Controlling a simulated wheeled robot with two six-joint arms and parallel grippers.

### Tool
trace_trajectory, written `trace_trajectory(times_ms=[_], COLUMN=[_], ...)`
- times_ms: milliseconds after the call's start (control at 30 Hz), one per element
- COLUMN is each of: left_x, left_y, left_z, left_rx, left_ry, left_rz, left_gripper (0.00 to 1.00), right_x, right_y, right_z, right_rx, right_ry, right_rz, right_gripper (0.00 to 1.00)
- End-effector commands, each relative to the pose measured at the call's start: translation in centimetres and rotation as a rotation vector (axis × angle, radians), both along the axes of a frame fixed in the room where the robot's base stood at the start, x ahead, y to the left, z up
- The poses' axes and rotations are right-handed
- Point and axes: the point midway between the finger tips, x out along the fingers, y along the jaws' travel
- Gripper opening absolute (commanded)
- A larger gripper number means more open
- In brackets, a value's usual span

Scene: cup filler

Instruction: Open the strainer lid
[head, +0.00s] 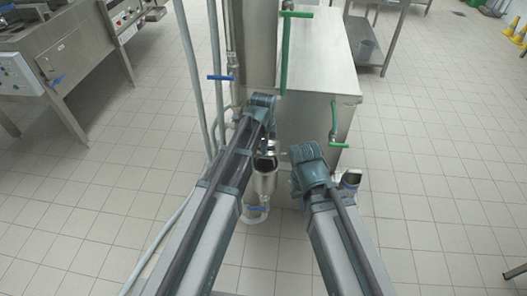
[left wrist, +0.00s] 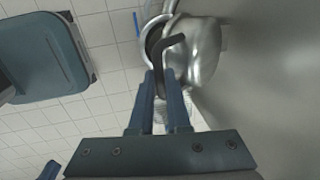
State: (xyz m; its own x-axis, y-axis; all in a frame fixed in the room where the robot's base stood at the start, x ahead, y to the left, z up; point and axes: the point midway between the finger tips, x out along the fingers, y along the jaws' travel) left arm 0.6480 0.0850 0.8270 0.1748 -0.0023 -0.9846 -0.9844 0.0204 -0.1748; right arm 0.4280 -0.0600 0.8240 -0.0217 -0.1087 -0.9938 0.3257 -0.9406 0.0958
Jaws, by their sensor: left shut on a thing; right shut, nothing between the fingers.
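The strainer (head: 264,184) is a shiny metal body low in front of the steel cabinet, with a dark top. In the left wrist view its rounded metal body (left wrist: 205,50) fills the upper middle, and a curved rim with a dark inside shows beside it. A dark bent handle (left wrist: 168,48) crosses that rim. My left gripper (left wrist: 160,88) is shut on this handle; the fingers hide its lower part. I cannot tell how far the lid is raised. My right gripper (head: 307,165) is shut and empty, to the right of the strainer; its fingertips are hard to make out.
A steel cabinet (head: 315,75) with green pipe handles (head: 335,125) stands just behind. Grey pipes (head: 205,80) with a blue valve handle (head: 221,77) run on the left. Open tiled floor (head: 430,190) lies at right.

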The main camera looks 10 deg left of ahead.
Motion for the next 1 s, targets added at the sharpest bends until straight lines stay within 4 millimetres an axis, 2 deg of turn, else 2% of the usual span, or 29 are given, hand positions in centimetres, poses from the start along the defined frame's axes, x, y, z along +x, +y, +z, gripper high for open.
trace_trajectory(times_ms=[33,433,467,600,1000], left_x=[0.71,0.69,0.68,0.56,0.31], left_y=[-0.02,-0.05,-0.06,-0.05,-0.05], left_z=[0.20,0.17,0.17,0.18,0.46], left_rx=[0.000,-0.001,-0.001,-0.001,-0.001], left_ry=[-0.009,-0.009,-0.008,-0.006,-0.003], left_rz=[-0.001,-0.001,-0.001,-0.001,-0.001], left_gripper=[0.00,0.00,0.20,0.45,0.45], right_x=[0.00,0.00,0.00,0.00,-0.01], right_y=[0.00,0.00,0.00,0.00,0.00], right_z=[0.16,0.14,0.14,0.15,0.44], right_rx=[0.000,0.000,0.000,0.000,0.000], right_ry=[0.000,0.000,0.000,0.000,0.000], right_rz=[0.000,0.000,0.000,0.000,0.000], right_gripper=[0.00,0.00,0.00,0.00,0.00])
